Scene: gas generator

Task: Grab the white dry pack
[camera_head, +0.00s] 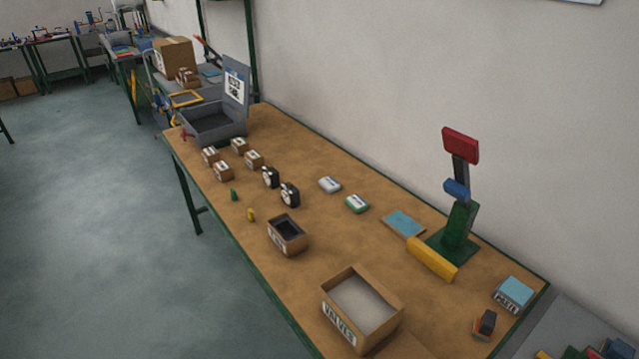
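Two small packs lie flat near the middle of the wooden table (390,262) in the head view. One is a white pack with a bluish mark (330,184). The other is a white pack with green edges (356,204), a little nearer and to the right. Their labels are too small to read, so I cannot tell which is the dry pack. They lie apart, with bare table around them. Neither of my grippers is in view.
Black gauges (289,195), small brown boxes (223,171) and an open grey case (210,120) stand to the left. An open carton (360,310) and a small open box (287,235) are nearer. A green stand with a red top (458,225) rises at right. A wall runs behind.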

